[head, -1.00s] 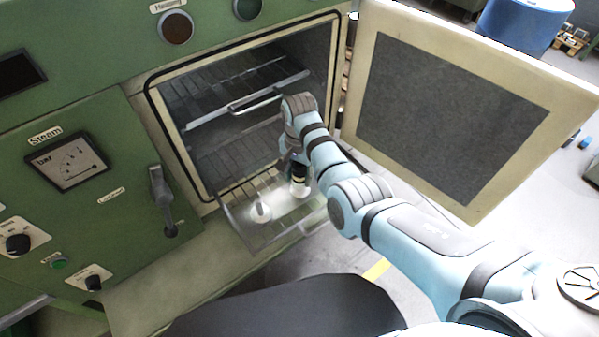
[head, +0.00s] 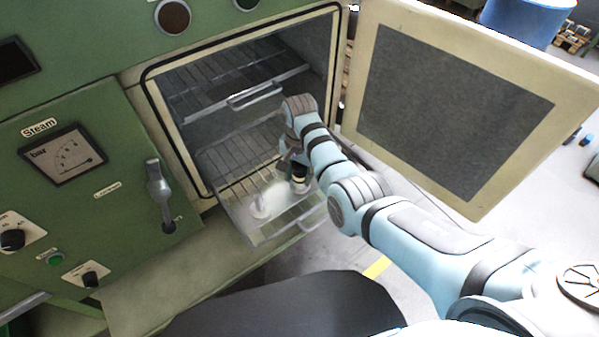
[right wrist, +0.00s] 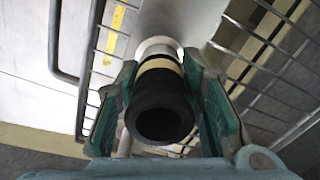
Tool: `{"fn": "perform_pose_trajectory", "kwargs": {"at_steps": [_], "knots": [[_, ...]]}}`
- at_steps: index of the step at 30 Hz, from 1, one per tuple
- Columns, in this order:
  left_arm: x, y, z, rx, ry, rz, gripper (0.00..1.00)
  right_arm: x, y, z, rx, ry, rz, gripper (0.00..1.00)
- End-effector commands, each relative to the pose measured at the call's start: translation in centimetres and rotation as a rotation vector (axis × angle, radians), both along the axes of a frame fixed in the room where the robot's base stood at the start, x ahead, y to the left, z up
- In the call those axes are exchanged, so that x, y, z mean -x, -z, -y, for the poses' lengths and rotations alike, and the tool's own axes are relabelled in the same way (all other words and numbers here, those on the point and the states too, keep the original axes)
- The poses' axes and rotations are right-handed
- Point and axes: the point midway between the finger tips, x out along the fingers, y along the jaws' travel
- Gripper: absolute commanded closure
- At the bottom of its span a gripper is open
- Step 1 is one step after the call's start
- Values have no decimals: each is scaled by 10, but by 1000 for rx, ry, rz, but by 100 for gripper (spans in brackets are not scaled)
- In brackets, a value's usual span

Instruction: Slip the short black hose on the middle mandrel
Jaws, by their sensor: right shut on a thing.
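My right gripper (right wrist: 160,105) is shut on the short black hose (right wrist: 160,110), with a finger on either side of it. The hose has a tan band, and its open end faces the wrist camera. In the head view the hose (head: 299,170) is upright over a white mandrel (head: 299,187) on the pulled-out lower rack (head: 285,232). The white mandrel also shows behind the hose in the right wrist view (right wrist: 157,46). I cannot tell how far the hose is around it. Another white mandrel (head: 260,207) stands bare to the left. My left gripper is not in view.
The rack sticks out of the open green steam cabinet (head: 100,130). An upper rack (head: 240,92) is above it inside. The open door (head: 450,110) stands to the right, close to my right arm. A handle (head: 160,195) juts out on the left.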

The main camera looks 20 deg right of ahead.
Motion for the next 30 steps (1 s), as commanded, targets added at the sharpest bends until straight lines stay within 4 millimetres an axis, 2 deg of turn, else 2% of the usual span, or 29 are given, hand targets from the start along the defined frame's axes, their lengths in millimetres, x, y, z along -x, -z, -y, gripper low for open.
{"fn": "perform_pose_trajectory", "kwargs": {"at_steps": [1, 2, 6, 16, 25, 30], "knots": [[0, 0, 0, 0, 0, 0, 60, 0, 0, 0, 0, 0, 0, 100], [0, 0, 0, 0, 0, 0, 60, 0, -1, 0, 0, 0, 0, 60], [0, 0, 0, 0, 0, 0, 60, 0, -1, 0, 0, 0, 0, 41], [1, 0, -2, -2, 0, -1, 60, 0, -5, 0, 0, 0, 0, 41], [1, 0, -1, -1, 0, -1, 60, -1, -64, 0, 0, 0, 4, 41], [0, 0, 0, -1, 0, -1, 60, 0, -76, 0, 0, 0, 0, 41]]}}
